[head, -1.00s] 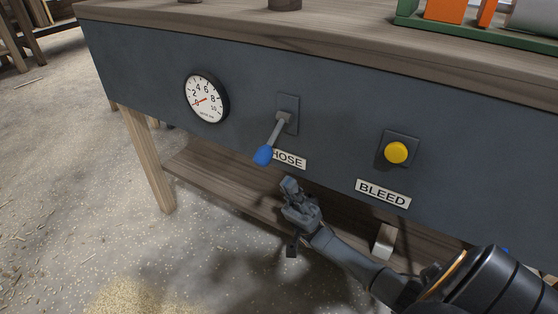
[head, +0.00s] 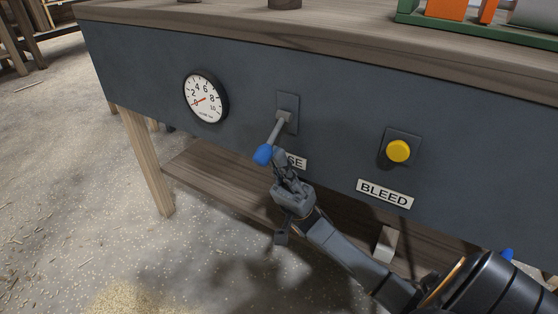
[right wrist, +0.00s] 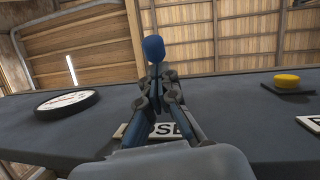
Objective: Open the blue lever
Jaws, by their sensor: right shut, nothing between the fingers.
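The blue lever has a blue tip (head: 263,155) on a grey rod that slants down and to the left from its wall plate (head: 288,108). My right gripper (head: 277,164) is shut and empty, just below and to the right of the blue tip. In the right wrist view the blue tip (right wrist: 154,48) rises just past the closed fingertips (right wrist: 156,72). I cannot tell whether the fingers touch it. The gripper covers part of the label (head: 298,162) under the lever. My left gripper is not in view.
A round gauge (head: 206,97) is left of the lever on the dark panel. A yellow button (head: 398,151) above a BLEED label (head: 385,194) is to the right. A wooden bench top (head: 330,42) overhangs the panel, and a wooden shelf (head: 215,180) runs below.

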